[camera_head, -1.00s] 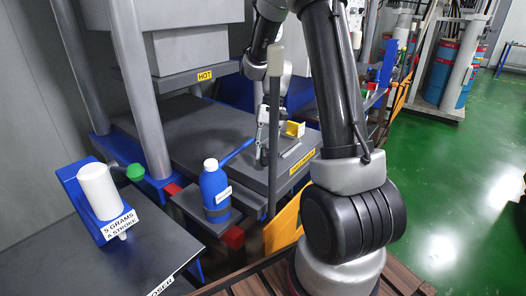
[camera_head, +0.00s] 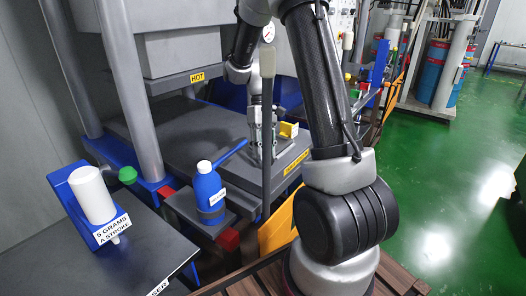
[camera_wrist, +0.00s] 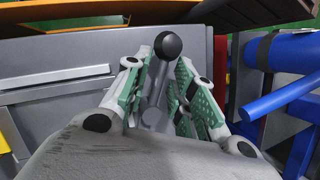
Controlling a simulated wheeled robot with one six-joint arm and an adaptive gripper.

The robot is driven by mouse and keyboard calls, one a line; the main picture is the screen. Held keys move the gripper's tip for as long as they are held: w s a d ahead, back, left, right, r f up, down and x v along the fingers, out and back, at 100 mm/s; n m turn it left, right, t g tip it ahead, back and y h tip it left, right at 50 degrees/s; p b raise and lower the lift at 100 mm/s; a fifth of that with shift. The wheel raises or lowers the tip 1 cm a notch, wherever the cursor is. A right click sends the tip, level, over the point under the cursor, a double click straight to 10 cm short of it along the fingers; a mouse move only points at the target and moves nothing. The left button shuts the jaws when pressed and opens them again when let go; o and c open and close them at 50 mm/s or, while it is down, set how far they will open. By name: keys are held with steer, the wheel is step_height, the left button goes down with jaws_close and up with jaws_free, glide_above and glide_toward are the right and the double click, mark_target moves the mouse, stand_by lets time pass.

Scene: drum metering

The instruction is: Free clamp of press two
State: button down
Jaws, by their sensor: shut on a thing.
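A clamp lever with a black ball knob (camera_wrist: 168,45) and a grey rod (camera_wrist: 155,95) stands in the middle of the wrist view. My gripper (camera_wrist: 166,75) has its green-padded fingers on both sides of the rod, just below the knob, and is shut on it. In the head view my gripper (camera_head: 262,122) points down over the right part of the grey press bed (camera_head: 185,135). The knob is hidden there behind my gripper and a grey upright post (camera_head: 267,100). I see no number on the press.
A blue bottle (camera_head: 209,188) stands on a small ledge at the bed's front. A yellow block (camera_head: 289,130) sits right of my gripper. A press block marked HOT (camera_head: 197,77) hangs above. A white-and-blue dispenser (camera_head: 93,195) stands left. Green floor (camera_head: 430,200) is free at right.

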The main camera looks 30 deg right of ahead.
steer(key=c, duration=1.2)
jaws_free()
